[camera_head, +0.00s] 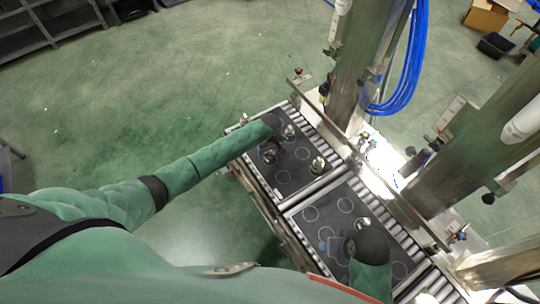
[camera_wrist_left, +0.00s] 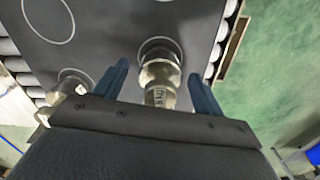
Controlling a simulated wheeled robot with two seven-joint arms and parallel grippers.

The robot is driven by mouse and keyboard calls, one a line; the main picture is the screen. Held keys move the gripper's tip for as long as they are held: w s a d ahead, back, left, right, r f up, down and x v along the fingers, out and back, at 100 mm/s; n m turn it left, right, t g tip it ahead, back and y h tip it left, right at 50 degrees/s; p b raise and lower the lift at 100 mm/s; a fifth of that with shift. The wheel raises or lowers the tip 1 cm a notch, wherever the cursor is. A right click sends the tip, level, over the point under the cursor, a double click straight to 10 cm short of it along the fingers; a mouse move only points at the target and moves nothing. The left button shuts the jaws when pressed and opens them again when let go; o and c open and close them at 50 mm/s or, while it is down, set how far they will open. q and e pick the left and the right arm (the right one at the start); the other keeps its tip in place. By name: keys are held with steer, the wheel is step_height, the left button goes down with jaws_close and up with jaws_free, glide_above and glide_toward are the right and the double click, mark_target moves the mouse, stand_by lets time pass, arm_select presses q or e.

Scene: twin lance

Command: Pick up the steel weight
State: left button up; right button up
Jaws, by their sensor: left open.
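A steel weight (camera_wrist_left: 160,82) with a knob top stands between the two blue fingers of my open left gripper (camera_wrist_left: 158,72) in the left wrist view, with a visible gap on each side. A second weight (camera_wrist_left: 70,84) is partly hidden by the gripper body. In the head view, my left gripper (camera_head: 272,136) is over the far black board (camera_head: 290,184), among steel weights (camera_head: 290,131) (camera_head: 318,164); its fingers are hard to make out. Another weight (camera_head: 363,223) stands on the near board (camera_head: 318,225), beside my right gripper (camera_head: 334,246), whose opening is unclear.
Both boards have printed circles and lie on a roller conveyor (camera_head: 327,128). Metal posts (camera_head: 360,60) and blue hoses (camera_head: 405,85) rise behind it. A cardboard box (camera_head: 485,17) is at the back right. Green floor (camera_head: 150,85) is clear to the left.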

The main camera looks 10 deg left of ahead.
arm_select(q)
steer(key=shift+f, duration=0.25)
jaws_close()
steer(key=shift+r, duration=0.15)
